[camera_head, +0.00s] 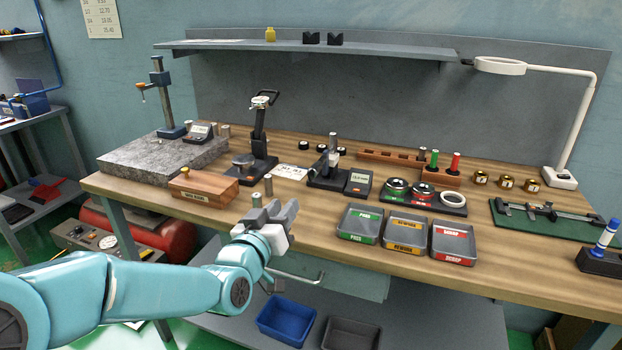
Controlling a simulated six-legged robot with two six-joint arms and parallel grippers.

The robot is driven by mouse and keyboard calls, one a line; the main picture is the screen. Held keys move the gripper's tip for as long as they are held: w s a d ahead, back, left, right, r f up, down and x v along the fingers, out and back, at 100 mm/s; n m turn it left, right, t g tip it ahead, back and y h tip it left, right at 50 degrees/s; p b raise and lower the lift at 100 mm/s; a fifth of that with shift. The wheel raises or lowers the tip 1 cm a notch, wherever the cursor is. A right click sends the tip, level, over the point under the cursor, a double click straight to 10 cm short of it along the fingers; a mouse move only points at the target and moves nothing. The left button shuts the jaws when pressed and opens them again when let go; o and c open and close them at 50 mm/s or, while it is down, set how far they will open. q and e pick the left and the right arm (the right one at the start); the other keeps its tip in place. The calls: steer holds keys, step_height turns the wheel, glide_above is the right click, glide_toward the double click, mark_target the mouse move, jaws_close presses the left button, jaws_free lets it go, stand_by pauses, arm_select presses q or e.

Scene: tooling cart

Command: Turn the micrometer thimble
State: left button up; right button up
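My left gripper (275,212) is in front of the bench's front edge, with its grey fingers pointing at the bench. A gap shows between its fingers, and I see nothing held in it. I cannot pick out the micrometer thimble for certain. My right gripper is not in view.
A granite plate (160,157) is at the left. A shelf (320,48) runs above the back.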

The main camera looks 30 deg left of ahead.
mark_target(310, 178)
arm_select(q)
steer(key=p+x, duration=0.2)
steer(key=x, duration=1.3)
steer(key=shift+w, duration=0.45)
steer(key=shift+c, duration=0.3)
jaws_close()
